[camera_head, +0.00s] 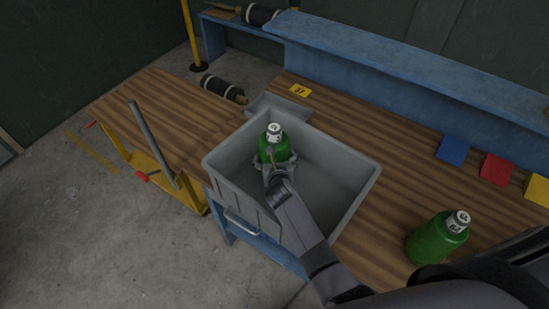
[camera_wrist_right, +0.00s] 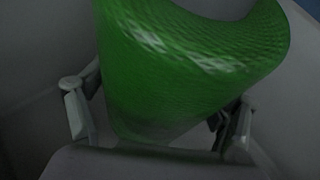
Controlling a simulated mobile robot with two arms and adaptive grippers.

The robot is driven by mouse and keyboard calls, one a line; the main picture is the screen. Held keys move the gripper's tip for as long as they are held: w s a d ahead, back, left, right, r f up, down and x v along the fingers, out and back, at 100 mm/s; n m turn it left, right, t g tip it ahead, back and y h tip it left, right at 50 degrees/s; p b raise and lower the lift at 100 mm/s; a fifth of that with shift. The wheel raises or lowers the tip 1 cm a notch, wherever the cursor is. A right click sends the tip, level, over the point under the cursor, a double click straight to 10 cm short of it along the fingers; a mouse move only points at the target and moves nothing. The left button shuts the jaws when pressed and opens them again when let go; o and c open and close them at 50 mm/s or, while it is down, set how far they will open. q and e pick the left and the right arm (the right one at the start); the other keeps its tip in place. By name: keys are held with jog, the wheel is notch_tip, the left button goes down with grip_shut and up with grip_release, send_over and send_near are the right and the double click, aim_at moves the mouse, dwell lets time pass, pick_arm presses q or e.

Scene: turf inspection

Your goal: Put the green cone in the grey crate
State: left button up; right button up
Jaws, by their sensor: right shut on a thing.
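A green cone-like piece (camera_head: 274,149) with a white labelled top is inside the grey crate (camera_head: 338,200), toward its back left part. My right gripper (camera_head: 275,164) reaches down into the crate and is shut on this piece. In the right wrist view the green textured body (camera_wrist_right: 185,65) sits tilted between the two fingers. Whether its base touches the crate floor is hidden. A second similar green piece (camera_head: 433,240) with a white labelled top stands on the wooden bench to the right of the crate. My left gripper is not in view.
The crate stands on the wooden bench (camera_head: 390,140). Blue (camera_head: 453,149), red (camera_head: 497,169) and yellow (camera_head: 538,190) squares lie at the right. A dark roll (camera_head: 222,88) lies behind the crate. A grey bar (camera_head: 152,145) stands at the left.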

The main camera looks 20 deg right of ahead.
jog(key=o, duration=1.7)
jog(key=shift+f, duration=0.1)
jog(key=shift+r+p, duration=0.3)
jog(key=shift+r, duration=0.05)
jog(key=v, duration=1.2)
jog(key=shift+s+f, duration=0.1)
jog(key=shift+f, duration=0.1)
